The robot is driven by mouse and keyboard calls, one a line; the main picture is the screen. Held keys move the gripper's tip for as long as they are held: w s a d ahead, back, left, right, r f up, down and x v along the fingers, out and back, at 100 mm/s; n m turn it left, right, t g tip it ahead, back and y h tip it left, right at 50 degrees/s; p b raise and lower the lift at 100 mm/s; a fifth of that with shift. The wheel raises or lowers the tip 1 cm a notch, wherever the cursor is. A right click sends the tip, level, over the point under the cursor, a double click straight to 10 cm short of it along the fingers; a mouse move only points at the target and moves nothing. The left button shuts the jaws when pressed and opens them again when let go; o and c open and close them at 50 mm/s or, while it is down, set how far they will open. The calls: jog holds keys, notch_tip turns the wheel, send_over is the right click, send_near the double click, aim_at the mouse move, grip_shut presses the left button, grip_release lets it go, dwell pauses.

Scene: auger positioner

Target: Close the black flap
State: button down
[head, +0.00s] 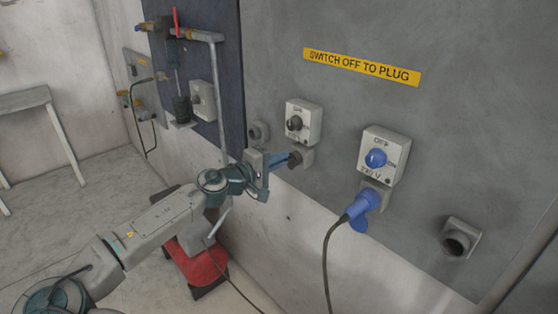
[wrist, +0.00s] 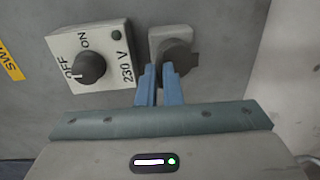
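The black flap (wrist: 179,56) shows in the wrist view as a dark round piece at the grey socket (wrist: 158,35) beside a switch box. Its exact angle is hard to tell. In the head view this socket (head: 305,155) sits below the left switch box, and the dark round part (head: 294,159) is at its left front. My gripper (wrist: 159,68) has its two blue fingertips close to the flap's left edge in the wrist view, with a narrow gap between them. I cannot tell whether they touch the flap. The gripper also shows in the head view (head: 287,158), reaching from the left.
The left switch box (head: 304,122) has a black knob. The right box (head: 383,155) has a blue knob, with a blue plug (head: 363,203) and hanging cable below. Another pipe outlet (head: 459,240) is at lower right.

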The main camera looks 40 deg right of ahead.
jog(key=shift+d+r+p, duration=0.1)
jog(key=shift+r+p, duration=0.2)
jog(key=shift+p, duration=0.3)
jog(key=shift+d+r+y+p, duration=0.1)
jog(key=shift+d+y+p, duration=0.15)
jog(key=shift+y+p, duration=0.65)
jog(key=c, duration=1.6)
grip_release()
jog(key=shift+a, duration=0.1)
jog(key=b+v, duration=0.2)
jog(key=v, duration=1.1)
jog(key=shift+a, duration=0.35)
